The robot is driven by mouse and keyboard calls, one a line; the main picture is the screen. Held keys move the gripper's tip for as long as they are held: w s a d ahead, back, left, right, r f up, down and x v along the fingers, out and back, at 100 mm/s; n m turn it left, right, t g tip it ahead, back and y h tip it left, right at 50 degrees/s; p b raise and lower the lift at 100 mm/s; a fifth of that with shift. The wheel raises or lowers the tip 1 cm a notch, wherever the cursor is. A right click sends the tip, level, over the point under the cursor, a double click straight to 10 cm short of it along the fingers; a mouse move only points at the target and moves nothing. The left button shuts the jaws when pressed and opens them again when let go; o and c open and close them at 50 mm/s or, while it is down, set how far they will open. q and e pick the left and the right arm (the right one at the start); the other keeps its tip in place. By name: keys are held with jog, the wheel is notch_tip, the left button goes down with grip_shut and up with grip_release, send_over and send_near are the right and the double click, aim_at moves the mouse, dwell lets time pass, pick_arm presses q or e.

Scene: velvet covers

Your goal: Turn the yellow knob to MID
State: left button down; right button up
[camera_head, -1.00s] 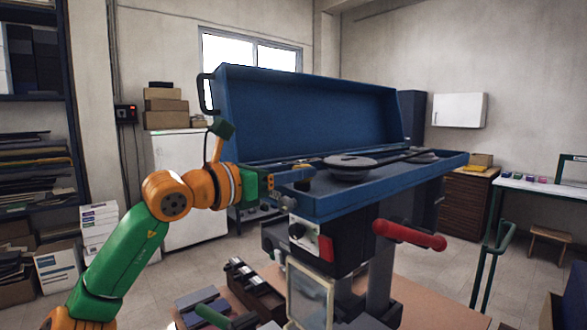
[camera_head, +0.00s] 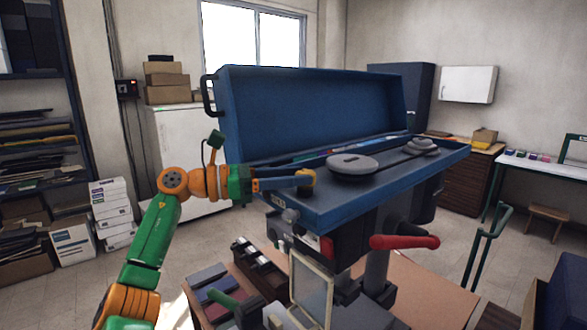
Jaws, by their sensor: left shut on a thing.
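My left gripper (camera_head: 303,178) reaches in from the left, over the deck edge, and is shut on the knob. The fingers hide part of the knob, and any MID mark is too small to read. My right gripper does not show.
The blue lid (camera_head: 310,115) stands open behind the deck. A round grey disc (camera_head: 352,164) lies right of the knob. A red handle (camera_head: 404,242) sticks out below the deck. A dark tray (camera_head: 260,265) stands lower, in front.

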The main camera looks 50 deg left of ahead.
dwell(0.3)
pick_arm(q)
jog(key=shift+c, duration=1.7)
grip_release()
jog(key=s+a+b, duration=0.1)
jog(key=s+f+b, duration=0.1)
jog(key=b, duration=0.1)
jog(key=shift+s+a, duration=0.3)
jog(key=shift+a, duration=0.1)
jog(key=v, duration=0.2)
jog(key=r+b+v, duration=0.1)
jog(key=v, duration=0.1)
jog(key=shift+d, duration=0.1)
